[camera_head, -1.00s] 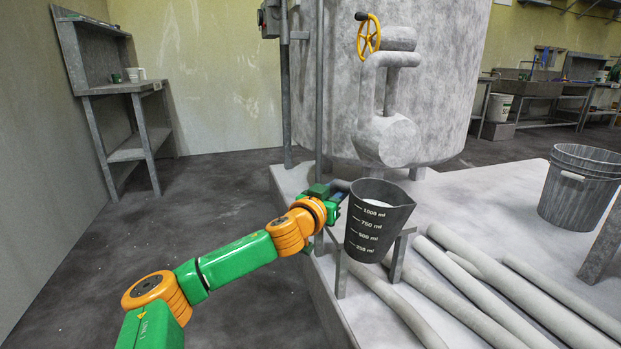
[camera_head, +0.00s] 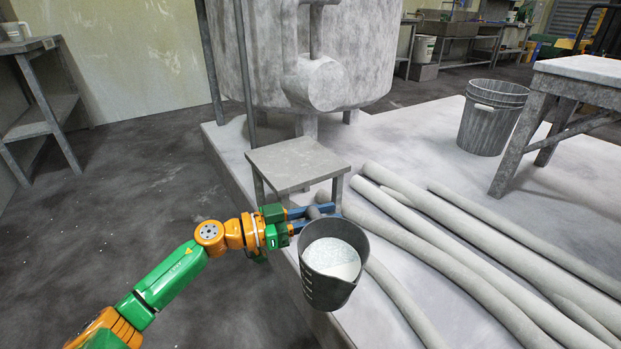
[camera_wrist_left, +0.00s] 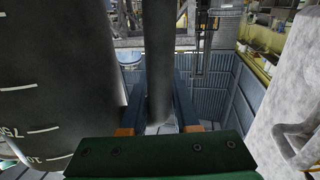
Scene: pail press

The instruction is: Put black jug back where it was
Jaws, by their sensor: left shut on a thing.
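The black jug (camera_head: 313,287) hangs in front of a small grey stand, over the near edge of the pale platform. It is tilted toward the camera, so its open top and the white contents (camera_head: 332,257) show. My left gripper (camera_head: 318,212) is shut on the jug's handle, on the far side of the jug. In the left wrist view the jug (camera_wrist_left: 55,75) fills the left side, and its handle (camera_wrist_left: 159,60) stands between the two fingers (camera_wrist_left: 160,105). My right gripper is in neither view.
The small stand (camera_head: 297,160) has a bare top. Thick grey pipes (camera_head: 470,240) lie on the platform (camera_head: 410,135) to the right. A ribbed bin (camera_head: 490,120) and a table (camera_head: 585,70) stand farther right. A large tank (camera_head: 365,50) rises behind. Dark floor (camera_head: 140,180) at left is open.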

